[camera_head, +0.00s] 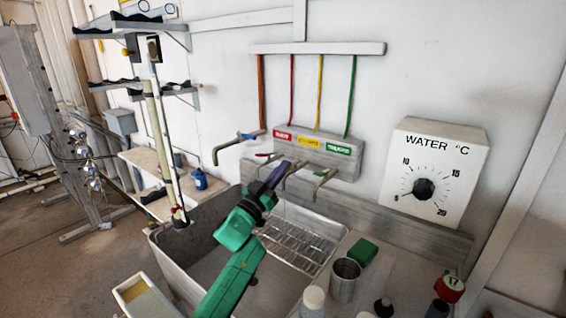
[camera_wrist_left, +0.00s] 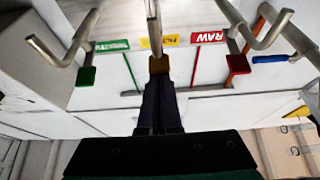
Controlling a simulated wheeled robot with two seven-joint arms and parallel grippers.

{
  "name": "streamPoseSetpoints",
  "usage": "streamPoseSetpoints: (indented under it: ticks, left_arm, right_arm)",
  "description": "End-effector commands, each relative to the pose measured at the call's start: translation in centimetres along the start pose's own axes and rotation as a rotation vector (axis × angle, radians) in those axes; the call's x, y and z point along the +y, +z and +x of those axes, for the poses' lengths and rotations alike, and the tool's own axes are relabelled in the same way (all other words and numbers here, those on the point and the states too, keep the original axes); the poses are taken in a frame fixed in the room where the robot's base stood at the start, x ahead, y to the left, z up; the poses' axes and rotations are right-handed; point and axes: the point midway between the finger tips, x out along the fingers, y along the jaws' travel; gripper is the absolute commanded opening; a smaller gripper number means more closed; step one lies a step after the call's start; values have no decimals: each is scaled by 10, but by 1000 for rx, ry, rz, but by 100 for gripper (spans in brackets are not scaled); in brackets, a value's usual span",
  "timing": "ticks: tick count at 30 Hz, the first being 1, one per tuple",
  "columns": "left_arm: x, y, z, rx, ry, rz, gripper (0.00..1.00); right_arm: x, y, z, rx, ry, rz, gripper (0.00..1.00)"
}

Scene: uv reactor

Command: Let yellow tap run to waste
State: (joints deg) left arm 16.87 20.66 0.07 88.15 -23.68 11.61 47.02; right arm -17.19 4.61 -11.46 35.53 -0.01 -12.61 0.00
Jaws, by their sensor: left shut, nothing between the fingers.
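The yellow tap (camera_head: 298,168) is the middle one on a grey wall panel, under the yellow label (camera_head: 308,141). Its spout points out over the sink (camera_head: 165,258). In the left wrist view, which looks upside down, its yellow lever (camera_wrist_left: 159,65) is right at my fingertips. My left gripper (camera_head: 282,168), with dark purple fingers, is shut and empty. The fingers (camera_wrist_left: 160,82) meet or nearly meet the lever; I cannot tell whether they touch. In the head view the fingers partly hide the tap. No water stream shows. My right gripper is not in view.
The red tap (camera_head: 268,157) and green tap (camera_head: 322,178) flank the yellow one closely. A blue-handled tap (camera_head: 232,143) is further left. A wire rack (camera_head: 295,243) lies in the sink. A metal cup (camera_head: 344,280) and green sponge (camera_head: 362,252) stand at right.

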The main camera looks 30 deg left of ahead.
Motion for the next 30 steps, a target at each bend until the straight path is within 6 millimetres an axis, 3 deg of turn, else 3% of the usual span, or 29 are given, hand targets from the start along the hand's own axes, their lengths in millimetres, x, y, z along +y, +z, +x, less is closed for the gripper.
streamPoseSetpoints:
  ticks: [20,23,28,30]
  left_arm:
    - [0,-1,1,-1,0,0,0]
    - [0,-11,6,-1,0,1,0]
    - [-2,-47,28,0,-1,1,0]
    - [-2,-29,2,-5,-1,1,0]
  right_arm:
    - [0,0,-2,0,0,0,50]
    - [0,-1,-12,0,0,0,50]
    - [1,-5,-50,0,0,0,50]
    - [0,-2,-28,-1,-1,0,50]
